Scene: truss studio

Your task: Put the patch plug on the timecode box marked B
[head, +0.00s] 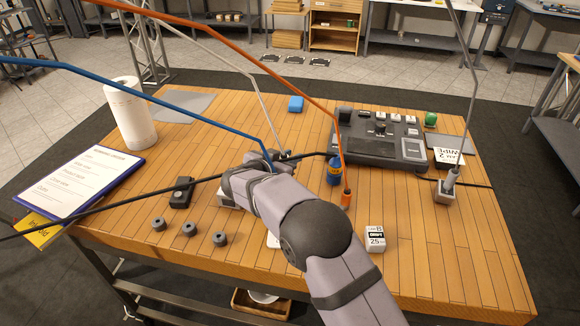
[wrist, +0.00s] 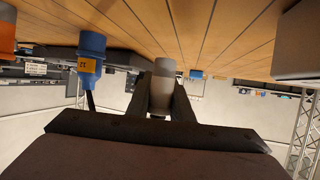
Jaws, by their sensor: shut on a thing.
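My gripper (wrist: 163,100) is shut on a pale grey cylindrical plug (wrist: 164,68), seen between the two dark fingers in the wrist view. In the head view my gripper (head: 262,166) is over the middle of the table, and the arm mostly hides the plug. The timecode box marked B (head: 375,239), a small white and grey block also showing 25, stands on the table right of my arm, apart from the gripper. Another grey plug (head: 449,182) sits at a second small box (head: 444,196) farther right.
Overhead cables and a black cable cross the area. A dark console (head: 378,150) is behind. Several grey rings (head: 189,229) lie front left. The front right table is clear.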

